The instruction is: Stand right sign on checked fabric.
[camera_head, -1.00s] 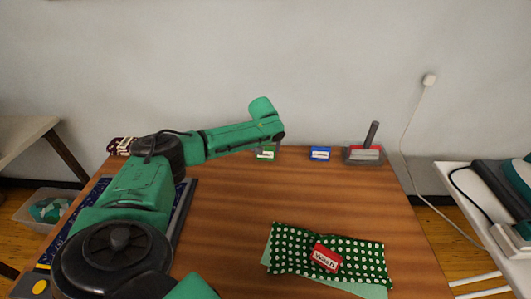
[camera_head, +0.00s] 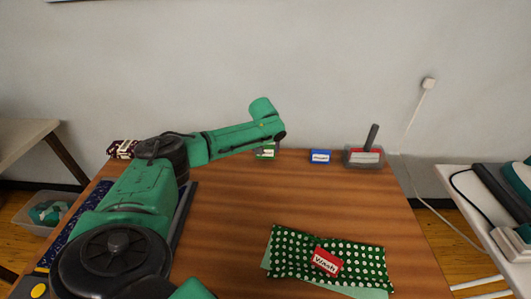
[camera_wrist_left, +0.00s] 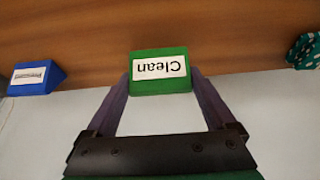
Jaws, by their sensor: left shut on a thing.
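My left gripper (camera_wrist_left: 160,95) is shut on the green sign (camera_wrist_left: 160,70) marked "Clean", one finger against each side. The sign also shows small at the table's back edge in the head view (camera_head: 267,152), partly hidden by the gripper. A blue sign (camera_head: 320,157) stands to its right. A red sign (camera_head: 325,262) marked "Wash" rests on the green fabric with white dots (camera_head: 287,250) near the front. A dark red and white checked fabric (camera_head: 123,148) lies folded at the back left corner, partly hidden by my arm. My right gripper is not in view.
A clear box (camera_head: 351,158) with a dark handle stands at the back right. A dark blue patterned item (camera_head: 85,217) lies at the left under my arm. A teal dotted thing (camera_wrist_left: 305,50) shows in the wrist view. The table's middle is clear.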

